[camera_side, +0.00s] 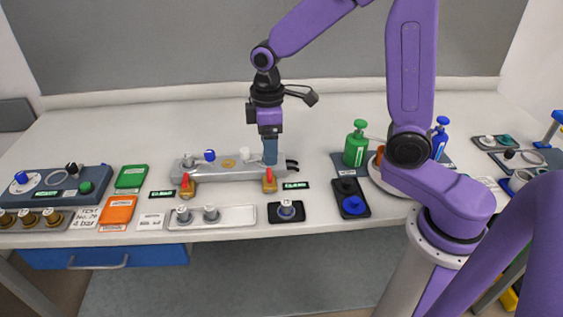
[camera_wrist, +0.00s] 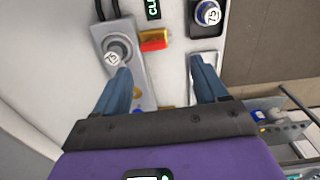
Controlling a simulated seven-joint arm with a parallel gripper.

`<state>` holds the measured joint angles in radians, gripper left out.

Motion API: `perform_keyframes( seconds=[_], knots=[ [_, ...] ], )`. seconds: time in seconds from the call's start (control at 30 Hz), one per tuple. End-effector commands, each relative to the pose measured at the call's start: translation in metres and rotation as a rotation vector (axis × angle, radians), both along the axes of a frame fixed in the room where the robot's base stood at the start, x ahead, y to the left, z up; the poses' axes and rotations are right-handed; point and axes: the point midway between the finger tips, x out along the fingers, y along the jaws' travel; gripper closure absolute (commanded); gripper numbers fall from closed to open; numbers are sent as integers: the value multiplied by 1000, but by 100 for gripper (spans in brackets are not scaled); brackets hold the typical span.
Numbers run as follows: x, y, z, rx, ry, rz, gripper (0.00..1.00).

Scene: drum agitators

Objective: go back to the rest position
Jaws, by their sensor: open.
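My gripper (camera_side: 270,162) points down at the right end of the silver bar-shaped unit (camera_side: 222,171), near its orange-and-red clamp-like block (camera_side: 270,182). In the wrist view my gripper (camera_wrist: 160,66) has its two blue fingers wide apart, with nothing held between them. The orange-and-red block (camera_wrist: 154,40) shows ahead, between the fingers. In the side view my fingers overlap the unit's right end; I cannot tell whether they touch it.
A black tray (camera_side: 273,216) with one fitting and a white tray (camera_side: 245,215) with two stand in front. Green (camera_side: 356,143) and blue (camera_side: 439,138) bottles are at right. Orange (camera_side: 117,212) and green (camera_side: 131,177) boxes lie left. The table behind the unit is clear.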

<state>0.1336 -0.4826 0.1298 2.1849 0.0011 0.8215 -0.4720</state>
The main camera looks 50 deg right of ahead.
Motion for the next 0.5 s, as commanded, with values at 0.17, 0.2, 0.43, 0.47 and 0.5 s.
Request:
perform_keyframes(
  seconds=[0.17,0.2,0.43,0.47,0.5],
  knots=[
    [-27,6,7,3,-4,42,28],
    [-34,7,9,3,-5,51,28],
    [-78,9,17,7,-9,104,28],
    [-84,9,17,7,-9,112,28],
    [-92,8,18,8,-8,120,28]
  ],
)
